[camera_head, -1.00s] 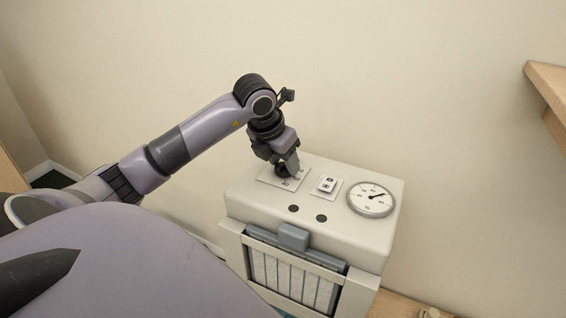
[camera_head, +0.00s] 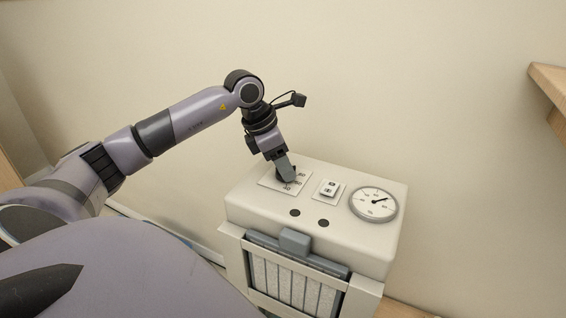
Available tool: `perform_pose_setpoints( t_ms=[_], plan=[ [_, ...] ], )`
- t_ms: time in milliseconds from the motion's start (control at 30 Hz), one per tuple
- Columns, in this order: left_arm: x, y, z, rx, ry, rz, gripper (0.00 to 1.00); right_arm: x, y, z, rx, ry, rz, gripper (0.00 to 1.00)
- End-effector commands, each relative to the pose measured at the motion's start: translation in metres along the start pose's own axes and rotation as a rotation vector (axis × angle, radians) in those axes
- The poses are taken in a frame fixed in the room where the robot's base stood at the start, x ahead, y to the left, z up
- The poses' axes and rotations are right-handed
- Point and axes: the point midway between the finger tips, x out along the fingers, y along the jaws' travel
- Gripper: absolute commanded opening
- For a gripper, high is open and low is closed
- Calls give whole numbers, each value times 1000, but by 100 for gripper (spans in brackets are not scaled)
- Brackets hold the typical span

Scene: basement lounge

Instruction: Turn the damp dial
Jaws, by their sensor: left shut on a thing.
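The damp dial (camera_head: 284,171) is a dark knob on a white plate with printed numbers (camera_head: 271,182), at the left of the top of a cream dehumidifier-like box (camera_head: 255,205). My left gripper (camera_head: 286,174) comes down onto the dial from above and is shut on it. Its fingers hide most of the knob, so I cannot read its setting. My right gripper is not in view.
Right of the dial are a small switch plate (camera_head: 329,189) and a round white gauge (camera_head: 373,204). Two dark round spots sit near the front edge. A wooden shelf edge (camera_head: 547,78) is at upper right. A plain wall stands behind.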

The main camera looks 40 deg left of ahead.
Motion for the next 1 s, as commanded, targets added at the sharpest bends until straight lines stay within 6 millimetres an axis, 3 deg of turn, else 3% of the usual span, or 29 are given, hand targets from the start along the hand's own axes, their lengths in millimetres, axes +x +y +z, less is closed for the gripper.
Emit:
perform_pose_setpoints(
  t_ms=[433, 467, 533, 833, 1000],
  plan=[
    [-1, 1, 1, 10, -3, -2, 19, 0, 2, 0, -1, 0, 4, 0],
    [-1, 1, 1, 9, -3, -2, 52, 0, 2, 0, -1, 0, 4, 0],
    [-1, 1, 1, 9, -3, -2, 73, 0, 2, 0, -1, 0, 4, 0],
    [-2, 0, 0, 9, -1, -2, 73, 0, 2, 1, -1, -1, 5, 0],
    [-21, 1, 1, 11, -4, 2, 73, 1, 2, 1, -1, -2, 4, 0]
  ],
)
